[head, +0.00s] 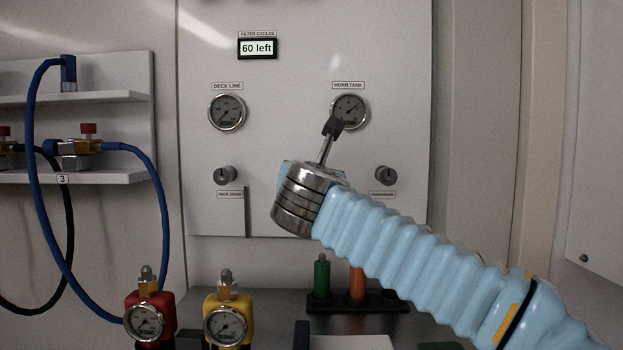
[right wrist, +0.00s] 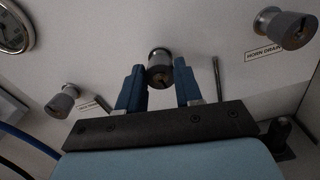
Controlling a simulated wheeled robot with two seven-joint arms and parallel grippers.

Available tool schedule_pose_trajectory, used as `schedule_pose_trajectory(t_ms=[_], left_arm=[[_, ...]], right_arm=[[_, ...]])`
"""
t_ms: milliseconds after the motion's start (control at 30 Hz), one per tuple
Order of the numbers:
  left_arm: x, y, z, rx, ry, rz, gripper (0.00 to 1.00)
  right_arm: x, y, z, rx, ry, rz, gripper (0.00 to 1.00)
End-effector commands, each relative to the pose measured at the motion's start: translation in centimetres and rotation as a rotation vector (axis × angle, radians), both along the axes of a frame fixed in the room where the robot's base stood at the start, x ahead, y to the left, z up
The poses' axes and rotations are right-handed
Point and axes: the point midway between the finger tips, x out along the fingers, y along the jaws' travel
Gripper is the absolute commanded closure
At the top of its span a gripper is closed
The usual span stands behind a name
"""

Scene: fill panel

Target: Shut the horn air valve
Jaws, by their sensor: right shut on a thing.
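My right gripper (right wrist: 160,88) has its two blue fingers on either side of a round grey knob (right wrist: 160,70), the middle one of three in a row on the panel. It is shut on this knob. In the head view my right wrist covers that knob and the gripper. No label shows by the middle knob, so I cannot read whether it is the horn air valve. The right knob (head: 387,175) also shows in the right wrist view (right wrist: 288,28), labelled HORN DRAIN. The left knob (head: 225,175) is labelled DECK DRAIN. My left gripper is not in view.
The white panel (head: 280,60) carries a DECK LINE gauge (head: 226,112), a HORN TANK gauge (head: 349,111) and a display (head: 258,48) reading 60 left. Red (head: 146,316) and yellow (head: 225,316) gauge fittings stand below. Blue hoses (head: 150,170) hang by the left shelves.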

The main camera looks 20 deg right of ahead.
Motion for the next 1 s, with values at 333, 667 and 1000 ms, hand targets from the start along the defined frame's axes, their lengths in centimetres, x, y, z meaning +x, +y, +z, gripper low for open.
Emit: schedule_pose_trajectory(t_ms=[333,667,1000], left_arm=[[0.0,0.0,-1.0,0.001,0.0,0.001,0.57],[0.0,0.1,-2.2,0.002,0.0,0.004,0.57],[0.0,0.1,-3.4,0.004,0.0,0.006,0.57]], right_arm=[[0.0,-0.1,-0.2,0.306,-0.089,0.001,0.96],[0.0,-0.1,-0.3,0.608,-0.175,0.001,0.96],[-0.1,-0.2,-0.4,0.919,-0.263,0.001,0.96]])
